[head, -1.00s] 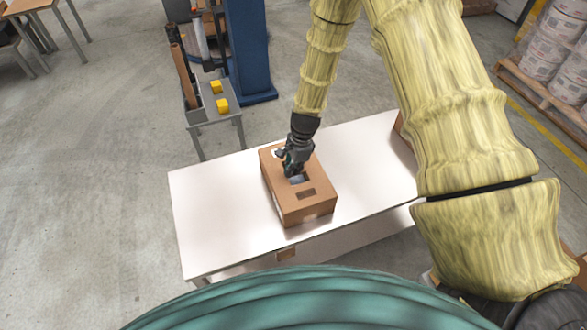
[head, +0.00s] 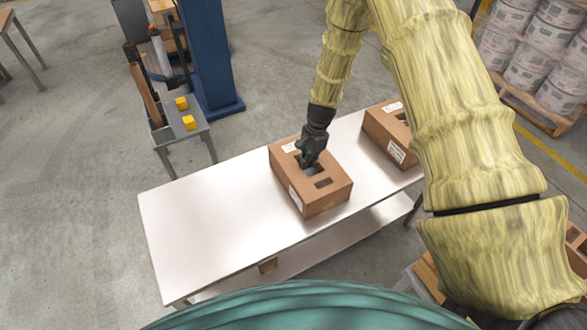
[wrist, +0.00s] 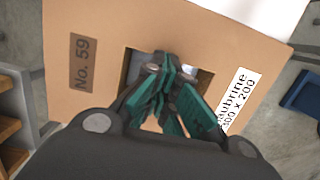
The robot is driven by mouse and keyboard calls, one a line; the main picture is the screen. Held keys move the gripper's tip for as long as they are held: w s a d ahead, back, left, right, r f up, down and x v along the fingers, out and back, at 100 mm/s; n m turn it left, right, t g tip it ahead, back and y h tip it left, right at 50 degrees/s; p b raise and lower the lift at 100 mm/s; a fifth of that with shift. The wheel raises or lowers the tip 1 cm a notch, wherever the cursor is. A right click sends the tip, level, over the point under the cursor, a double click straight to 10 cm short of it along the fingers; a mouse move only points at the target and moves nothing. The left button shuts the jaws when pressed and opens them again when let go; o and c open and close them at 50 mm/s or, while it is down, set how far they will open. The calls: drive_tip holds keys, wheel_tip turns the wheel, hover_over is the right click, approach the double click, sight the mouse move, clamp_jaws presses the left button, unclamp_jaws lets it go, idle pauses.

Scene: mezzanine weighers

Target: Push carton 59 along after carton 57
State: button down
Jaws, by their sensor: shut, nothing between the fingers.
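Carton 59 (head: 318,196), a brown box with cut-out openings in its top, stands on the white table. The wrist view shows its face marked "No. 59" (wrist: 84,64) and a white printed label. My gripper (head: 308,162) is shut and empty, its fingertips at an opening in the carton's top; in the wrist view the green fingers (wrist: 168,92) overlap that opening. How deep they reach is hidden. A second brown carton (head: 385,136) with white labels stands to the right on the table, partly behind my arm; its number is not readable.
The white table (head: 200,233) is bare left of carton 59, with a gap between the two cartons. A grey stand (head: 190,136) with yellow blocks (head: 189,122) and a blue column (head: 212,60) are behind. Pallets of white tubs (head: 520,50) stand at the far right.

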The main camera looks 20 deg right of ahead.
drive_tip(key=w+d+b, duration=0.1)
drive_tip(key=w+d, duration=0.1)
drive_tip(key=d, duration=1)
drive_tip(key=w+d+b, duration=0.2)
drive_tip(key=d, duration=1)
drive_tip(key=shift+f, duration=0.4)
drive_tip(key=shift+r, duration=0.1)
drive_tip(key=shift+w+d+r+p, duration=0.15)
drive_tip(key=shift+w+r+p, duration=0.1)
drive_tip(key=shift+r+p, duration=0.3)
drive_tip(key=w+d+b, duration=0.2)
drive_tip(key=d+b, duration=0.1)
drive_tip(key=d, duration=0.8)
drive_tip(key=shift+w+d+b, duration=0.15)
drive_tip(key=shift+d+b, duration=0.15)
drive_tip(key=shift+r, duration=0.25)
